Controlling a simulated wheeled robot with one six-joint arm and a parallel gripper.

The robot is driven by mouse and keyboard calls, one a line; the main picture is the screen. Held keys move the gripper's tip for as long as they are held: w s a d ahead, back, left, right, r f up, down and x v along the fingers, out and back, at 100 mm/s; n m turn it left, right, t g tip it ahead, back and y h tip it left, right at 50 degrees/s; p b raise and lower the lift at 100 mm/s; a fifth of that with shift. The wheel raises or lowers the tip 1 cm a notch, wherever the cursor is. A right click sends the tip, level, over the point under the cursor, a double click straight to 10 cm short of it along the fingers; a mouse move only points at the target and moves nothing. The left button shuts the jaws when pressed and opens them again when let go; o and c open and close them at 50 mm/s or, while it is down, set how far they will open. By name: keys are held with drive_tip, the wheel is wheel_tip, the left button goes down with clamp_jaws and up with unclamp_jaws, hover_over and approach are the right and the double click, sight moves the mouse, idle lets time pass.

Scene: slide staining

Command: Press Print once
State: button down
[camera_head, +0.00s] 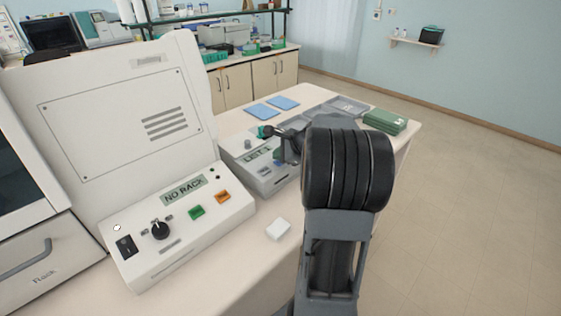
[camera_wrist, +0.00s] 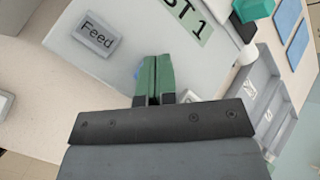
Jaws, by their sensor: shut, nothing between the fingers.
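My gripper (camera_wrist: 153,68) has green fingertips, pressed together and empty, over the white sloped face of a small machine (camera_wrist: 85,18). A sliver of blue (camera_wrist: 138,72) shows at the left of the fingertips; it may be a button, mostly hidden by them, and I cannot read a label on it. Whether the fingertips touch it I cannot tell. A grey Feed key (camera_wrist: 97,41) lies to the left. A display (camera_wrist: 192,18) ending in "ST 1" is above. In the head view the same machine (camera_head: 240,150) stands partly behind my arm.
A larger machine with a "NO RACK" display (camera_head: 184,190), a green key (camera_head: 197,212), an orange key (camera_head: 222,196) and a black knob (camera_head: 160,231) stands at left. A small white block (camera_head: 278,229) lies on the table. Blue mats (camera_head: 262,112), a grey tray (camera_head: 349,105) and a green box (camera_head: 385,121) are behind.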

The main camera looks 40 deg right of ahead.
idle(0.5)
drive_tip(key=shift+r+p, duration=0.65)
drive_tip(key=shift+r, duration=0.05)
wheel_tip(320, 180, up, 5)
drive_tip(key=p, duration=0.4)
idle(1.0)
